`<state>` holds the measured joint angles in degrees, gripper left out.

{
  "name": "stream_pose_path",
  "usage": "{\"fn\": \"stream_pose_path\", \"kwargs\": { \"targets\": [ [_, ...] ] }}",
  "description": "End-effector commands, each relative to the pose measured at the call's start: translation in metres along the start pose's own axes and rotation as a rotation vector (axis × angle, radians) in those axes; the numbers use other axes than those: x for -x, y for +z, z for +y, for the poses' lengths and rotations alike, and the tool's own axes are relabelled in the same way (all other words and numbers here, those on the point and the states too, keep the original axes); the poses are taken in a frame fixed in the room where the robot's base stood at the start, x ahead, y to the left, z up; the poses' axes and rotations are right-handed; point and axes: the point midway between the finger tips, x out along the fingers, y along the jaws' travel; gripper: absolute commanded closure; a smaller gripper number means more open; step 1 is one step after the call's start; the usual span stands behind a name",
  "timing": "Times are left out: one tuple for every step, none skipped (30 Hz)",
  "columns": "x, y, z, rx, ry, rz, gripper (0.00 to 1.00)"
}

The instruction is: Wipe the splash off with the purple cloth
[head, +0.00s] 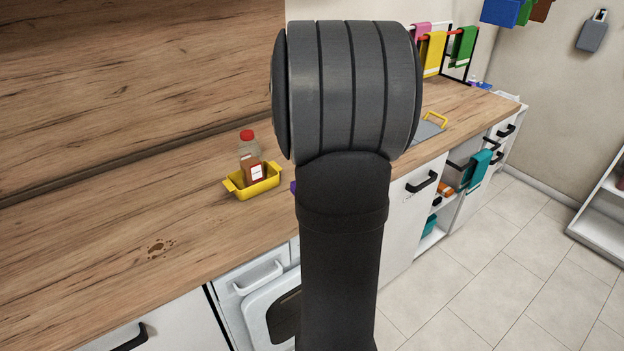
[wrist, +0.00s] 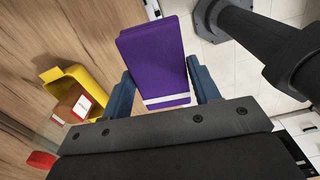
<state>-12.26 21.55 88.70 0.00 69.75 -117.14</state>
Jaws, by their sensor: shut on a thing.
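The splash (head: 158,248) is a brown patch with small drops on the wooden worktop, at the lower left of the head view. In the wrist view the purple cloth (wrist: 155,55), with a white stripe, is held between the blue fingers of my gripper (wrist: 162,88), which is shut on it. In the head view only a small purple edge of the cloth (head: 293,187) shows beside my arm. My arm hides the gripper there. The cloth is to the right of the splash, apart from it, near the worktop's front edge.
The worktop around the splash is clear. Towels hang on a rack (head: 440,52) at the back.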

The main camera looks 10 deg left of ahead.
Motion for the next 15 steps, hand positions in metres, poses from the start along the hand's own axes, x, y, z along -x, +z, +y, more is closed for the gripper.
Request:
{"fn": "stream_pose_path", "kwargs": {
  "targets": [
    [0.000,0.000,0.000,0.000,0.000,0.000,0.63],
    [0.000,-0.001,0.001,0.002,0.000,0.000,0.63],
    [0.000,-0.002,0.002,0.006,0.000,0.000,0.63],
    [-0.001,-0.004,0.004,0.011,0.000,0.000,0.63],
    [-0.001,-0.007,0.006,0.019,0.000,0.000,0.63],
    [-0.002,-0.013,0.010,0.032,0.000,0.000,0.63],
    [-0.002,-0.018,0.014,0.045,0.000,0.000,0.63],
    [-0.003,-0.024,0.019,0.061,0.000,0.000,0.63],
    [-0.005,-0.034,0.026,0.085,-0.001,0.000,0.63],
    [-0.006,-0.043,0.032,0.106,-0.001,0.001,0.63],
    [-0.007,-0.052,0.038,0.129,-0.001,0.001,0.63],
    [-0.009,-0.066,0.047,0.160,-0.001,0.000,0.63],
    [-0.010,-0.077,0.053,0.185,-0.001,0.000,0.63],
    [-0.012,-0.088,0.059,0.210,-0.002,0.001,0.63],
    [-0.014,-0.103,0.067,0.242,-0.002,0.001,0.63]
  ]
}}
